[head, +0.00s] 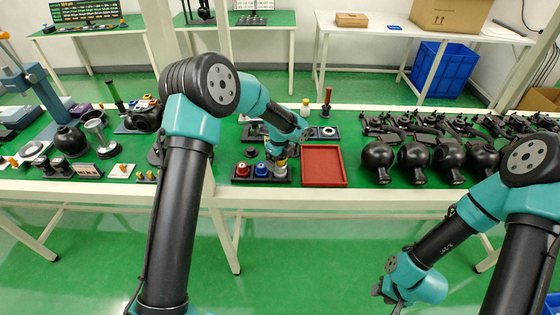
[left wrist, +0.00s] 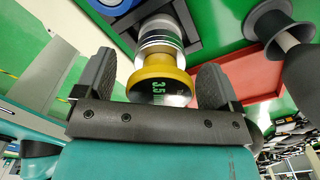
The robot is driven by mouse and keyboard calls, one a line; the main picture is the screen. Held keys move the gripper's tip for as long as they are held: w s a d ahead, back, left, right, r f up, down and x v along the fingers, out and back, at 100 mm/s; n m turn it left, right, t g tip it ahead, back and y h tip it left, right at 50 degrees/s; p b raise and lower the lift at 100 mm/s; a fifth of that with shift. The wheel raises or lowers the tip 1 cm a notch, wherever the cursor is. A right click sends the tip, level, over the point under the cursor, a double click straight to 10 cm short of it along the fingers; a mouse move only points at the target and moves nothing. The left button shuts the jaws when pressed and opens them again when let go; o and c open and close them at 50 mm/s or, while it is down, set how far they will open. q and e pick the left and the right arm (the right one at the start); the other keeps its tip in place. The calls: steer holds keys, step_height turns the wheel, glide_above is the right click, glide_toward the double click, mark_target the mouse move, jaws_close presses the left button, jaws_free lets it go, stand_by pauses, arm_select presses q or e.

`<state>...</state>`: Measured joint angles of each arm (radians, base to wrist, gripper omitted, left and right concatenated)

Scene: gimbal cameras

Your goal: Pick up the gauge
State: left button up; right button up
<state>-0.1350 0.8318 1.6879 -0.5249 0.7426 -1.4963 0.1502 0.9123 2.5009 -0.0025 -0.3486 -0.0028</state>
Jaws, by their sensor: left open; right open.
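The gauge (left wrist: 160,84) is a silver cylinder with a yellow cap marked with green digits that look like 3.5. In the head view the gauge (head: 281,171) stands in the right slot of a black holder (head: 262,181), beside a red-topped and a blue-topped piece. My left gripper (head: 281,154) is just above it. In the left wrist view my left gripper (left wrist: 154,85) is open, with one finger on each side of the yellow cap and gaps visible between them. My right gripper (head: 388,294) hangs open and empty, away from the bench at the lower right.
A red tray (head: 324,181) lies directly right of the holder. A dark flanged post (left wrist: 268,24) stands close by in the left wrist view. Several black round housings (head: 414,157) line the bench further right. Green floor is clear in front.

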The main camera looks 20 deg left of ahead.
arm_select(q)
steer(key=c, duration=1.1)
steer(key=shift+c, duration=0.2)
steer(key=shift+r, duration=0.1)
steer(key=shift+r, duration=0.55)
step_height(320, 180, up, 2)
steer(key=shift+s+r, duration=0.1)
steer(key=shift+r, duration=0.1)
steer(key=s+d, duration=0.2)
steer(key=s, duration=0.5)
steer(key=s+d+r, duration=0.1)
steer(key=s+d, duration=0.1)
steer(key=s, duration=0.6)
steer(key=shift+d+r, duration=0.15)
steer(key=shift+d, duration=0.1)
steer(key=shift+a, duration=0.1)
